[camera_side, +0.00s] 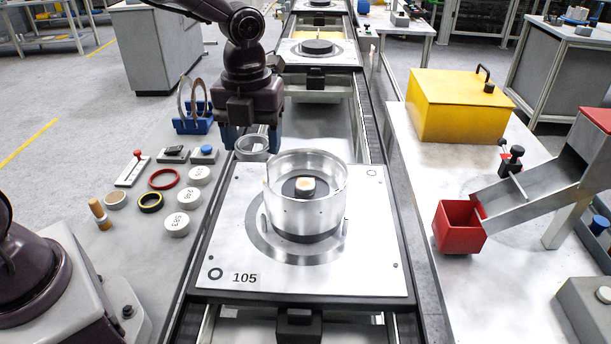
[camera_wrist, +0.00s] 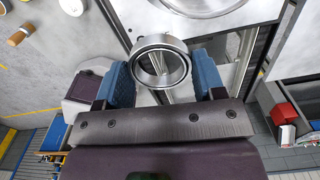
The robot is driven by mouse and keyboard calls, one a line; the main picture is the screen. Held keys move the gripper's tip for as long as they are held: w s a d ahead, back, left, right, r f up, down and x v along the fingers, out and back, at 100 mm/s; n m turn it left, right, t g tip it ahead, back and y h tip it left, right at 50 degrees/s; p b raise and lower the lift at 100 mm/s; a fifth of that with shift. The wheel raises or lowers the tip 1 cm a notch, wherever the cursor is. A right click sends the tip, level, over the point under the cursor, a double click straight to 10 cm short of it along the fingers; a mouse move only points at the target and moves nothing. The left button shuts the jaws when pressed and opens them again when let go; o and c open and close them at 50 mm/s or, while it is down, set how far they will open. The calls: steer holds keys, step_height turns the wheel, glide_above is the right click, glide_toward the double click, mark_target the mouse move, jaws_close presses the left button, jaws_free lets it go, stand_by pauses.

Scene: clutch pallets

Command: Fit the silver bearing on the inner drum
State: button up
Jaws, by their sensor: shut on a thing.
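The silver bearing (camera_wrist: 160,41) is a ring with a dark inner band. My gripper (camera_wrist: 161,72) has its blue fingers shut on it, one on each side, in the wrist view. In the side view my gripper (camera_side: 253,142) holds the bearing (camera_side: 250,155) past the far left corner of pallet 105, apart from the drum. The inner drum (camera_side: 307,187) is an open silver cylinder standing upright on the pallet plate (camera_side: 210,238), with a dark hub and pale centre inside. In the wrist view only part of a round silver form shows at the top edge.
Left of the pallet lie a red ring (camera_side: 164,171), a black-and-yellow ring (camera_side: 150,194), several white discs and a wooden-handled tool (camera_side: 100,212). A blue rack (camera_side: 193,123) holds large rings. At right stand a yellow box (camera_side: 457,107) and a red bin (camera_side: 459,233) under a chute.

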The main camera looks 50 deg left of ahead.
steer(key=w+f, duration=0.2)
steer(key=w, duration=0.3)
glide_above(306, 183)
steer(key=f, duration=0.6)
steer(key=shift+s, duration=0.2)
steer(key=shift+w+f, duration=0.15)
steer(key=shift+f, duration=1.55)
steer(key=shift+f, duration=0.1)
steer(key=shift+f, duration=0.5)
steer(key=o, duration=1)
